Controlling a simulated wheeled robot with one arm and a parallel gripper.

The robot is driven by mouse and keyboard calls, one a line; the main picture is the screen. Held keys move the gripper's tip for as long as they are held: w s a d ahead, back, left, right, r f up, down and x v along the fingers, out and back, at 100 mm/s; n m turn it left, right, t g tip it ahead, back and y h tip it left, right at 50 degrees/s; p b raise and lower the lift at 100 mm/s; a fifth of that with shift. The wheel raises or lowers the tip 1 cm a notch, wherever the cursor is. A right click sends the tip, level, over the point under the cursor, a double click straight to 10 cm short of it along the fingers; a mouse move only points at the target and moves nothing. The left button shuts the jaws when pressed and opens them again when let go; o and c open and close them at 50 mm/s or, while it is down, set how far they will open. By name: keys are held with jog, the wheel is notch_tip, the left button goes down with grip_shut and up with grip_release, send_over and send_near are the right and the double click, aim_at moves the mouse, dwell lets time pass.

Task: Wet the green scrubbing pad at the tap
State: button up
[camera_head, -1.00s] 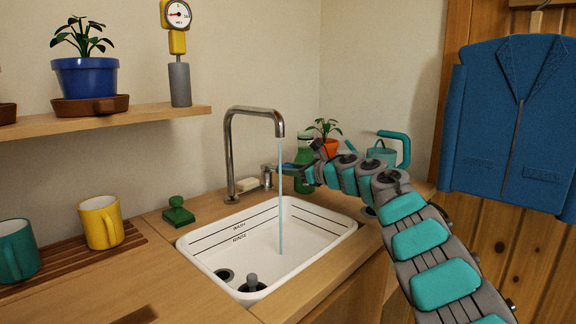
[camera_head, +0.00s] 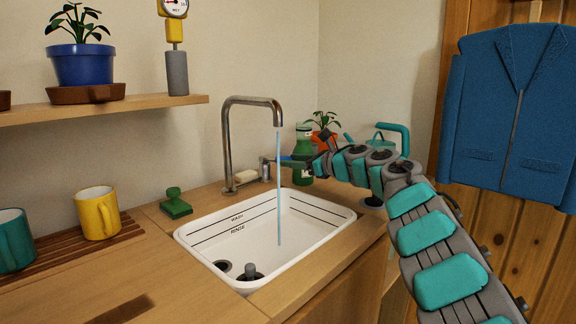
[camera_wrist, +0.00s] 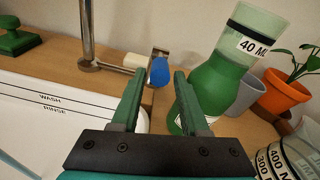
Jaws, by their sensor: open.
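The green scrubbing pad (camera_head: 175,206), with a knob-like grip on top, sits on the counter left of the sink; it also shows at the upper left of the wrist view (camera_wrist: 16,40). The tap (camera_head: 228,140) arches over the white sink (camera_head: 330,228), and a thin stream of water (camera_head: 279,195) runs from its spout into the basin. A blue-ended tap lever (camera_wrist: 159,71) stands just beyond my fingertips in the wrist view. My gripper (camera_wrist: 157,90) is open and empty beside the lever, behind the stream in the head view, away from the pad.
A green bottle (camera_wrist: 212,82) stands close to my right finger. A white soap bar (camera_wrist: 135,60), grey cup (camera_wrist: 247,95) and orange pot (camera_wrist: 284,92) are nearby. Yellow (camera_head: 97,213) and teal (camera_head: 14,240) mugs stand on a slatted rack. A shelf (camera_head: 130,107) hangs above.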

jog(key=v, duration=0.1)
jog(key=b+v, duration=0.1)
jog(key=shift+s+d+f, duration=0.1)
jog(key=shift+s+d, duration=0.15)
jog(key=shift+d, duration=0.1)
jog(key=shift+b+v, duration=0.35)
jog(key=shift+v, duration=0.6)
